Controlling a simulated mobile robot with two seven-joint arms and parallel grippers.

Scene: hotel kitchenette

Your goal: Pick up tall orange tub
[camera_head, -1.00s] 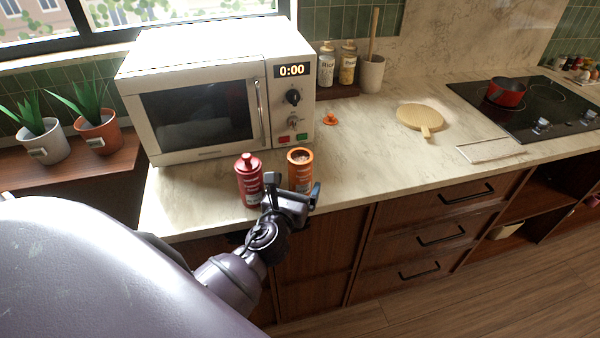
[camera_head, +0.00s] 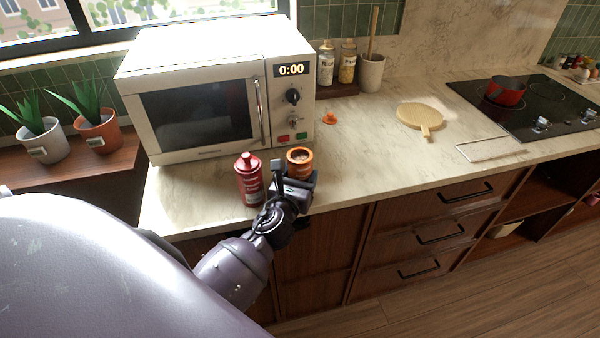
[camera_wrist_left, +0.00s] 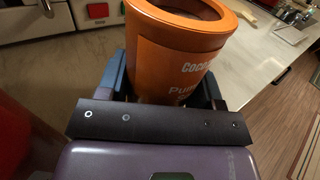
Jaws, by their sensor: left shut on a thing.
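The tall orange tub (camera_head: 299,158) stands upright with its top open on the counter in front of the microwave. My left gripper (camera_head: 294,179) is shut on it, with the fingers on either side of its lower part. In the left wrist view the tub (camera_wrist_left: 178,62) fills the top middle between the two fingers (camera_wrist_left: 172,85), and its printed label faces the camera. The tub's base is hidden behind the gripper. My right gripper is not in view.
A red bottle (camera_head: 249,180) stands just left of the tub, close to my gripper. The microwave (camera_head: 205,95) is behind. A small orange lid-like piece (camera_head: 330,119) and a round wooden board (camera_head: 420,117) lie farther right. The counter (camera_head: 390,170) to the right is clear.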

